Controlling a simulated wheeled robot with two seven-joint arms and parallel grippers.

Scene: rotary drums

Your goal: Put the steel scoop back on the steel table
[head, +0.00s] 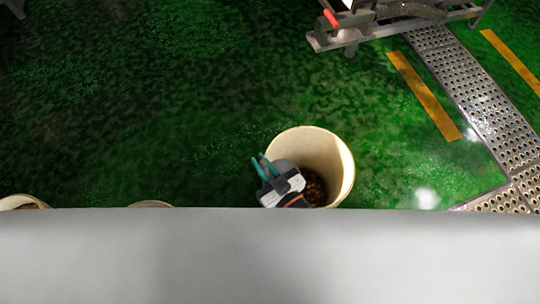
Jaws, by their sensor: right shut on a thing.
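My right gripper (262,167) shows at the left rim of a cream drum (345,165), its teal fingers pointing up and left. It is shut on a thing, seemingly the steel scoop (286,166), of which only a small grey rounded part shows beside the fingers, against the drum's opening. The scoop's handle and full shape are hidden or too small to tell. My left gripper is not in view. I cannot make out the steel table for certain.
The drum holds brown lumpy contents (316,188). Rims of two other drums (18,201) (150,204) show at lower left. A steel machine frame (390,22) stands at upper right beside a perforated metal walkway (470,90). The green floor is open at left. A pale grey surface hides the bottom.

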